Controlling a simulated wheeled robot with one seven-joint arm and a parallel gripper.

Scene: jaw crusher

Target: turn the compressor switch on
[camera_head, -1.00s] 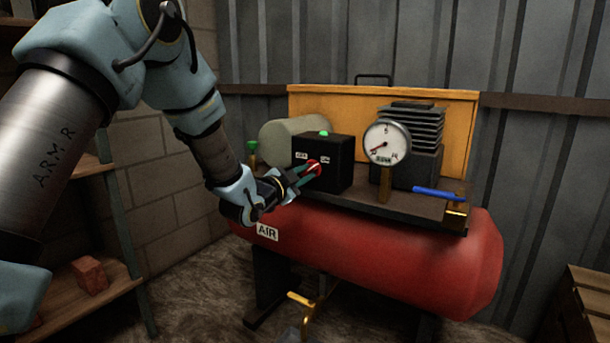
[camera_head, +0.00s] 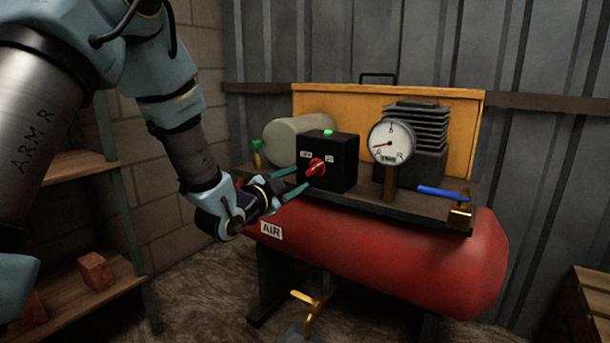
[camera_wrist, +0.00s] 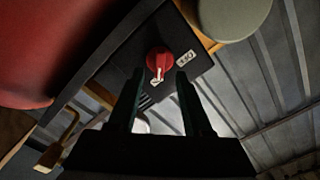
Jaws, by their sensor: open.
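The compressor switch is a red round knob (camera_head: 316,167) on the front of a black box (camera_head: 343,165) on the compressor's deck. In the wrist view the knob (camera_wrist: 159,60) has a white mark that points down toward the lower label, away from the label (camera_wrist: 186,58) on the right. In the head view, the mark appears to lean toward the right-hand label (camera_head: 329,159). The label words are too small to read surely. My gripper (camera_head: 302,178) is open and empty, in front of the knob and apart from it. A green lamp (camera_head: 328,131) tops the box.
A red tank (camera_head: 400,250) marked AIR lies under the deck. A gauge (camera_head: 391,141), a blue-handled valve (camera_head: 443,193) and a beige cylinder (camera_head: 290,137) sit near the box. A shelf with bricks (camera_head: 96,271) stands left; a wooden crate (camera_head: 580,310) is at lower right.

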